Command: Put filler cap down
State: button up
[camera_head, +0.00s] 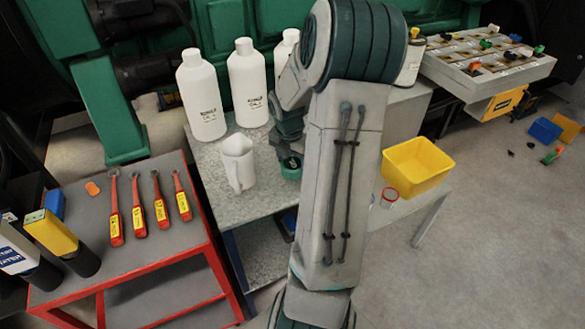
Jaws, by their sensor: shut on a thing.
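My gripper (290,153) points down over the grey speckled table (222,160), just left of my forearm. My arm hides much of it. It is shut on a small dark green round piece, which looks like the filler cap (291,170). The cap is at or just above the table top; I cannot tell whether it touches.
Several white oil bottles (248,83) stand behind the jug. A yellow bin (416,167) and a small red-rimmed jar (389,198) are right of my arm. Little clear table shows around the cap.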

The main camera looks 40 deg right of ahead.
aim_at(292, 164)
jog(key=shift+f, duration=1.55)
jog(key=shift+f, duration=0.1)
jog(key=o, duration=1.1)
jog(key=r, duration=0.7)
jog(key=a+r+p, duration=0.1)
jog(key=r, duration=0.3)
jog(key=shift+s+a, duration=0.1)
jog(key=shift+s, duration=0.1)
jog(key=s+a+r+m, duration=0.1)
jog(key=a+r+m, duration=0.15)
jog(key=a, duration=0.25)
jog(key=s+a+r+m+t, duration=0.1)
jog(key=s+a+r+m, duration=0.1)
jog(key=a+m, duration=0.25)
jog(key=s+a+r+m, duration=0.1)
jog(key=a+r+m, duration=0.15)
jog(key=a, duration=0.25)
jog(key=s+a+m, duration=0.3)
jog(key=m, duration=0.1)
jog(key=s+a+m+t+y, duration=0.1)
jog(key=s+a+m, duration=0.2)
jog(key=a+m, duration=0.1)
jog(key=s+a+r+m, duration=0.1)
jog(key=s+a+m, duration=0.2)
jog(key=a+m, duration=0.1)
jog(key=shift+t, duration=0.3)
